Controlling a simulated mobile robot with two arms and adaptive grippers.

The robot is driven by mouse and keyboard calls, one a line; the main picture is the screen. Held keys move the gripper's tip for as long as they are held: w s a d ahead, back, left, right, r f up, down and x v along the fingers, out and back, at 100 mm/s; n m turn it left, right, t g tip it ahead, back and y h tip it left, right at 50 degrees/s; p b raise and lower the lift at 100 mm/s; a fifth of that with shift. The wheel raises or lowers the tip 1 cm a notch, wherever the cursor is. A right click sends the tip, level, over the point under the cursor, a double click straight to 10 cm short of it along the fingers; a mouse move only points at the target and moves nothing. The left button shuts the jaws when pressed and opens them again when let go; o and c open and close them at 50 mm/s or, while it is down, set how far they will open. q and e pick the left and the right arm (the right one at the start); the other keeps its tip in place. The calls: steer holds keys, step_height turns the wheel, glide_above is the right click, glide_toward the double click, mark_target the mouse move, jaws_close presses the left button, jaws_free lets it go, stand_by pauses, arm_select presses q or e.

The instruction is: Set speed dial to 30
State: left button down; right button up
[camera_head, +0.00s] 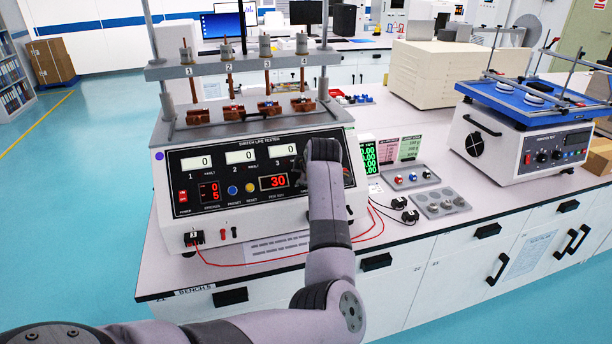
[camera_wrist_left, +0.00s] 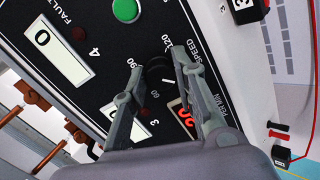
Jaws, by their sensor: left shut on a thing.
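The speed dial (camera_wrist_left: 159,72) is a black round knob on the tester's black front panel, with white numbers and the word SPEED around it. In the left wrist view, the two fingers of my left gripper (camera_wrist_left: 158,66) lie on either side of it, shut on it. In the head view, my left gripper (camera_head: 322,152) reaches the panel's right part and hides the dial. The red speed display (camera_head: 278,181) reads 30. It also shows in the left wrist view (camera_wrist_left: 180,112), partly covered by a finger. My right gripper is not in view.
The switch life tester (camera_head: 250,127) stands on the white bench (camera_head: 160,270). Red cables (camera_head: 235,264) loop along its front. A tray with round discs (camera_head: 440,202) and a second machine with a blue top (camera_head: 520,135) stand to the right. A green button (camera_wrist_left: 126,9) is near the dial.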

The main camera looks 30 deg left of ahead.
arm_select(q)
steer(key=shift+f, duration=0.15)
steer(key=c, duration=1.3)
jaws_free()
step_height(320, 180, up, 10)
steer(key=shift+r, duration=0.2)
